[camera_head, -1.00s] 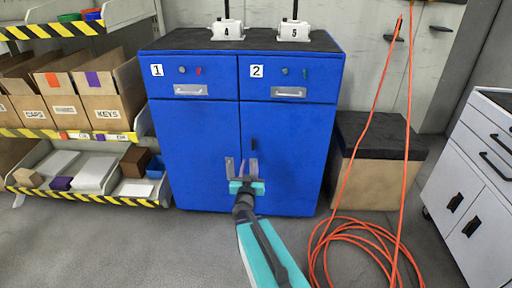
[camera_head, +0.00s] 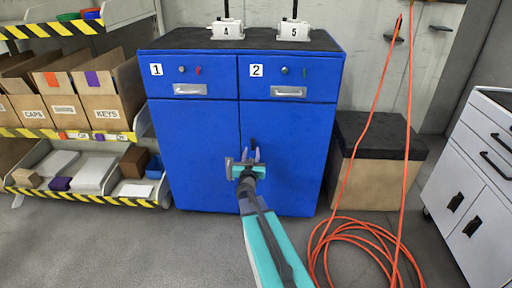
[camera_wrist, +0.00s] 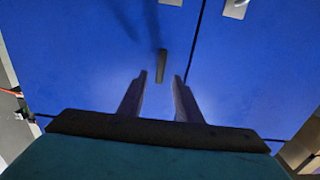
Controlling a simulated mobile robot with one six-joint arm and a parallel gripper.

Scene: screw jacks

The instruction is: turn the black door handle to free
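The black door handle (camera_head: 253,143) is a short upright bar on the right door of the blue cabinet (camera_head: 190,150), just right of the door seam. My gripper (camera_head: 243,159) is in front of the cabinet doors, just below the handle in the head view. Its fingers are open with nothing between them. In the wrist view, the handle (camera_wrist: 162,66) stands nearly upright beyond the fingertips of my gripper (camera_wrist: 160,78), roughly centred between them. The handle looks apart from both fingers. Its lower end in the head view is close to the gripper and partly hidden.
Two drawers with silver handles (camera_head: 289,92) sit above the doors. Shelves with cardboard boxes (camera_head: 103,95) stand at the left. A black-topped box (camera_head: 375,175), an orange hose (camera_head: 350,222) coiled on the floor and a white drawer cabinet (camera_head: 470,185) are at the right.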

